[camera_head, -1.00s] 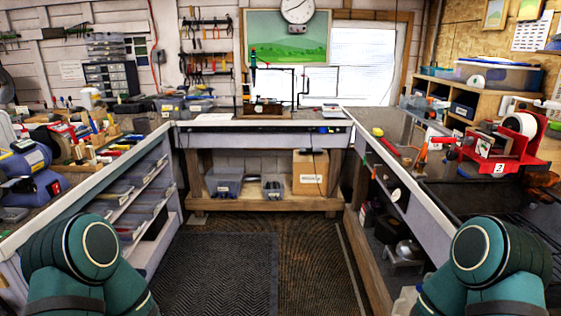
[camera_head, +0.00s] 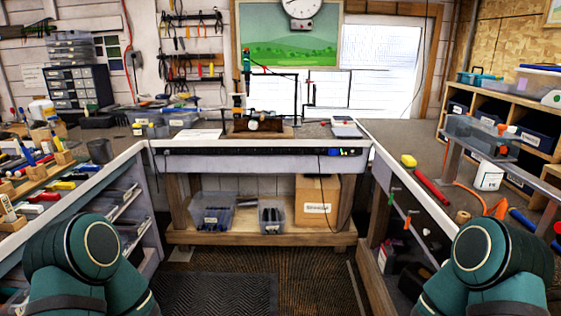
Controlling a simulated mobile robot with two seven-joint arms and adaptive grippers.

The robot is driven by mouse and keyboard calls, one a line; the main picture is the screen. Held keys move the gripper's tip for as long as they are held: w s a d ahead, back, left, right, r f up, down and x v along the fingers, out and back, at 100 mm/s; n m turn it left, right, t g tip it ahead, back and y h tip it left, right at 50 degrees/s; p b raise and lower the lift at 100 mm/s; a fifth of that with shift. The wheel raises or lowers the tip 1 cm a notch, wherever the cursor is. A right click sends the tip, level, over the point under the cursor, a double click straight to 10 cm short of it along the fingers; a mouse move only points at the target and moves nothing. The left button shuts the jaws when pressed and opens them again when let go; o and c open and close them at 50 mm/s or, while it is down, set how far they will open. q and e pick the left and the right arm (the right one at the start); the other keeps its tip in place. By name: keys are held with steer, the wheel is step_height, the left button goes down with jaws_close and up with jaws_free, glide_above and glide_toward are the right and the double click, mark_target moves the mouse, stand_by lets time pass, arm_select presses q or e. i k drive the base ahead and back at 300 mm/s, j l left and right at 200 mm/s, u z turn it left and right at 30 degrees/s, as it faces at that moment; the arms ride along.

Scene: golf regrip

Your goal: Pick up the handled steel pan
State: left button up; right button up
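I cannot make out a handled steel pan in the head view. My two arms show only as teal rounded links at the lower left and lower right corners. Both grippers are out of the picture, so their state does not show. The lower shelves of the right bench (camera_head: 378,178) are partly hidden behind my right arm.
The back bench (camera_head: 215,163) holds a clamp stand (camera_head: 247,95). Below it are clear bins (camera_head: 207,213) and a cardboard box (camera_head: 316,198). Benches crowded with tools line both sides. A dark mat (camera_head: 222,285) covers open floor between them.

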mark_target(272, 113)
steer(key=i, duration=1.5)
steer(key=i+z, duration=0.15)
steer(key=i, duration=0.55)
steer(key=i+j+z, duration=0.15)
steer(key=i, duration=0.55)
steer(key=j, duration=0.1)
